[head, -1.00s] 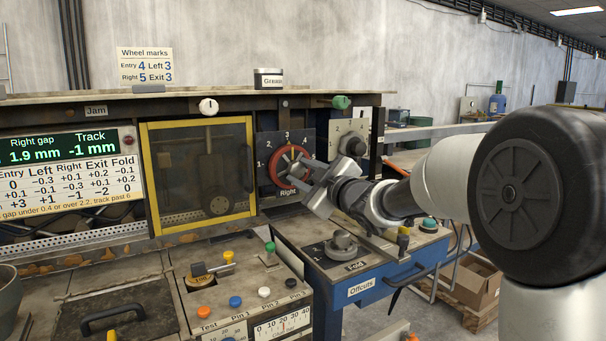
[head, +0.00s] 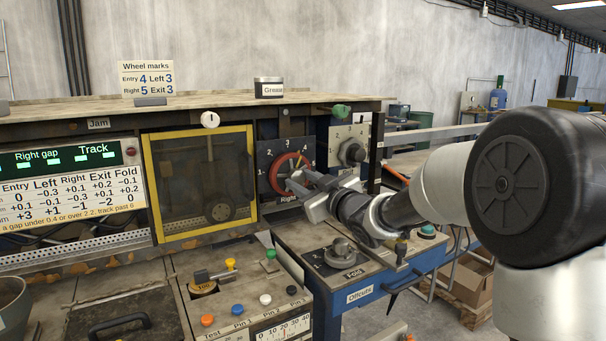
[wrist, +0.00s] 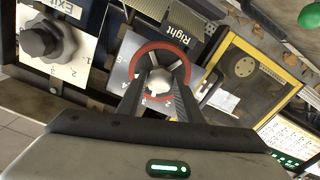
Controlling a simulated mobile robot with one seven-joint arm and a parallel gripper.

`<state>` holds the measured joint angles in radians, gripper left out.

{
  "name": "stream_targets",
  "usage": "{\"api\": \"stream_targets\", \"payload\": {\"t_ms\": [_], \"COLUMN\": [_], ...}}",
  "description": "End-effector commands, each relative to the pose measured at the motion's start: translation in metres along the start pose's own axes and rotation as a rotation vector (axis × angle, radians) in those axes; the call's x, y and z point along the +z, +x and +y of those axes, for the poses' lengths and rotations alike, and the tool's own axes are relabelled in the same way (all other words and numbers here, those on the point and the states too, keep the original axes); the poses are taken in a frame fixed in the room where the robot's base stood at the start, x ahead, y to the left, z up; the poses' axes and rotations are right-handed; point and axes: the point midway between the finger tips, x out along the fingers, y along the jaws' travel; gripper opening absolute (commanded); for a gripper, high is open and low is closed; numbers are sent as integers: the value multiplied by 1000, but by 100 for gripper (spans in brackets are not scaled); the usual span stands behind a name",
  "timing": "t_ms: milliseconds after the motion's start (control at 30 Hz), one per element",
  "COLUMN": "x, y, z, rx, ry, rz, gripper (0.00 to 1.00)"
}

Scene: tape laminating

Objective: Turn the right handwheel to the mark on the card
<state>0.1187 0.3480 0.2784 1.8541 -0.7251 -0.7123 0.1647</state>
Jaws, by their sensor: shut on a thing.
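The right handwheel (head: 274,176) is a red ring with spokes on a dark numbered dial plate, labelled Right. It also shows in the wrist view (wrist: 165,45), with a pale round hub. My gripper (head: 297,183) is at the front of the wheel. In the wrist view its two fingers (wrist: 157,90) are closed in on the wheel's middle, around the hub area. The fingers cover part of the ring, and I cannot tell which number the wheel points at. The Wheel marks card (head: 147,80) reads Entry 4, Left 3, Right 5, Exit 3.
The Exit wheel (head: 352,151) is just right of my gripper, with a grey knob. A yellow-framed window (head: 199,183) is to the left. The Fold knob (head: 341,249) and Offcuts drawer (head: 362,294) are below. The display (head: 66,157) shows dashes beside Right gap and Track.

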Motion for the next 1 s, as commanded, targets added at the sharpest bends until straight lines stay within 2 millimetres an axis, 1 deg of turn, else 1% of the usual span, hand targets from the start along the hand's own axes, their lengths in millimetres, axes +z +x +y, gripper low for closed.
{"api": "stream_targets", "payload": {"t_ms": [33,600,800,1000], "x": [-3,-2,-2,-1], "y": [0,-1,-1,0], "z": [1,1,0,0], "rx": [0,1,1,1], "ry": [46,584,741,855], "rz": [-3,-3,-2,-2], "gripper": [10,10,10,10]}}
